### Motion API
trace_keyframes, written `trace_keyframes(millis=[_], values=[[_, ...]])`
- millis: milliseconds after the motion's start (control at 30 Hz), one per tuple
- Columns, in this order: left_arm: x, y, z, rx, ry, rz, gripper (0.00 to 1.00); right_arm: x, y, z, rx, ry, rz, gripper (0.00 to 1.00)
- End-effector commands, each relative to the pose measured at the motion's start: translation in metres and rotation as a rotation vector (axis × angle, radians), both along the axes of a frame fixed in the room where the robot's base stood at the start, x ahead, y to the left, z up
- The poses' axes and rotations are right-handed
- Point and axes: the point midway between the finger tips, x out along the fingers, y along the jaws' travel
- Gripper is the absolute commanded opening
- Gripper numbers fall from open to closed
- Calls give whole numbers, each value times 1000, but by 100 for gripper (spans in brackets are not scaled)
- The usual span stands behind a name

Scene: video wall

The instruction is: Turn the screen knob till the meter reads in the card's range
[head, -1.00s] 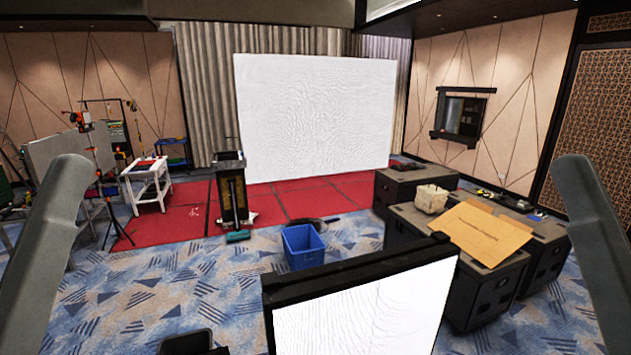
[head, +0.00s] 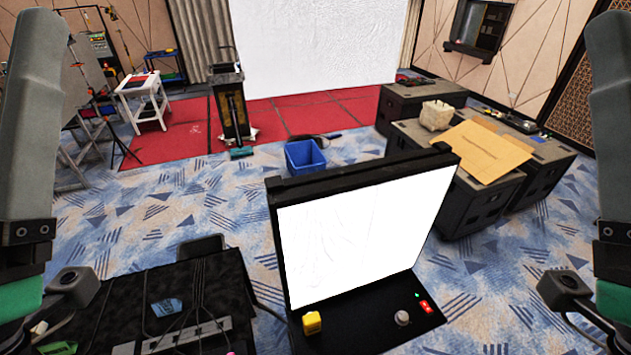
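A screen (head: 350,235) in a black frame stands in front of me, lit almost plain white, with faint lines at its lower left. I can read no meter on it and make out no range card. On the black panel below it is a round grey knob (head: 402,318). A yellow block-like control sits at the panel's left end, and a small red control and a green spot sit right of the knob. My two arms hang at the left and right edges, well apart from the knob. The fingers of both grippers are outside the picture.
A black table (head: 180,285) with cables, a grey strip and a blue card lies left of the screen. A blue bin (head: 304,157) stands on the carpet behind it. Black cases (head: 470,195) carrying a cardboard sheet (head: 480,150) stand at the right. A large white wall screen (head: 315,45) is behind.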

Motion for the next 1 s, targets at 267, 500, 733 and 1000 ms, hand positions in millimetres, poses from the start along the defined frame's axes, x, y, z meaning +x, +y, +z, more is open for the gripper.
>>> trace_keyframes(millis=[267, 500, 733, 1000], values=[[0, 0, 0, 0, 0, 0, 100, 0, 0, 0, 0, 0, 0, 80], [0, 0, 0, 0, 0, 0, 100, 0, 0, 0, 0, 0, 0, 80], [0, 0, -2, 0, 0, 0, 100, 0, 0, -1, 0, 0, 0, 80], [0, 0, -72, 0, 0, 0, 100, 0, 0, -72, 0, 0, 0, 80]])
